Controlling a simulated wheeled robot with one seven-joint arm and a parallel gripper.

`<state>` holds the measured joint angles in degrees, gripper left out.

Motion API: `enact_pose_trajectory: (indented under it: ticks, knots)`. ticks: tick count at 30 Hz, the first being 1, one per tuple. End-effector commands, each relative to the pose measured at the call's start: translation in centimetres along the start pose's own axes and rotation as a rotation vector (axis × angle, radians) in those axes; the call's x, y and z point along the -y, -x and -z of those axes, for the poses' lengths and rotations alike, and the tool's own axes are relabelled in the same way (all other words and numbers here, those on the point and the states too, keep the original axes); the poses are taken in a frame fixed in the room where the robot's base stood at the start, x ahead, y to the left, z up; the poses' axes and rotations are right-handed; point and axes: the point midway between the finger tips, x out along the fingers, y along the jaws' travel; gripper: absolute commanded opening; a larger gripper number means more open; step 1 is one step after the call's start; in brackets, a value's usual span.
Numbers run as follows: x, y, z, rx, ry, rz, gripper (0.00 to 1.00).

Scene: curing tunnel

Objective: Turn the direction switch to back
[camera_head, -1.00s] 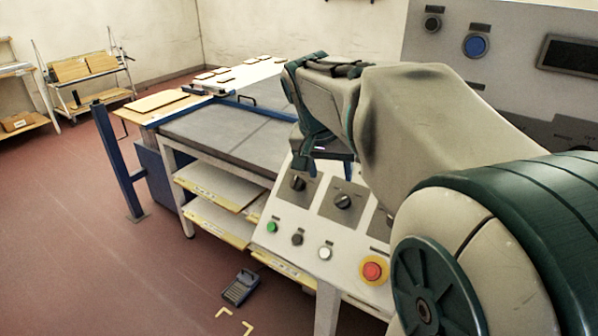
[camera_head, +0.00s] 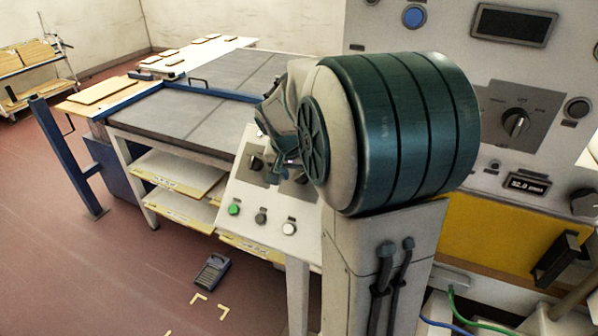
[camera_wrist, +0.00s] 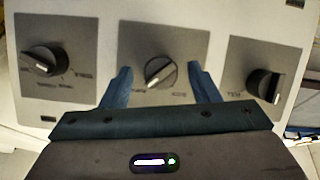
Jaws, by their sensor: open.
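Three black rotary switches on grey plates sit in a row on the light sloped console (camera_head: 262,208). In the wrist view, the middle switch (camera_wrist: 160,72) has a pale pointer bar slanting from lower left to upper right. It lies between the two blue fingers of my gripper (camera_wrist: 161,76), which is open. I cannot tell whether the fingers touch it. The left switch (camera_wrist: 43,58) and right switch (camera_wrist: 264,86) are outside the fingers. The small labels are too blurred to read surely, so I cannot confirm which is the direction switch. In the head view, my arm hides part of the console.
Below the switches are a green button (camera_head: 234,209), a dark button (camera_head: 261,217) and a white button (camera_head: 289,229). A tall grey panel with another rotary switch (camera_head: 516,122) stands at right. The conveyor table (camera_head: 180,115) lies behind. A pedal (camera_head: 212,271) is on the floor.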

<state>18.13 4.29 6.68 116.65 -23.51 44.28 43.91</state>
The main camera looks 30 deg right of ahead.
Motion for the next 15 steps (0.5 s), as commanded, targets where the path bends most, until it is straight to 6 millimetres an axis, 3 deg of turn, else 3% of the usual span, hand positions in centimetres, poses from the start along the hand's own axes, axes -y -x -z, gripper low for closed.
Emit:
enact_pose_trajectory:
  ticks: [10, 14, 15]
  knots:
    - [0.01, -0.37, -0.02, 0.0, 0.0, 0.0, 0.53]
    - [0.01, -0.35, -0.02, 0.0, 0.0, 0.0, 0.16]
    - [0.01, -0.35, -0.02, 0.0, 0.0, 0.0, 0.11]
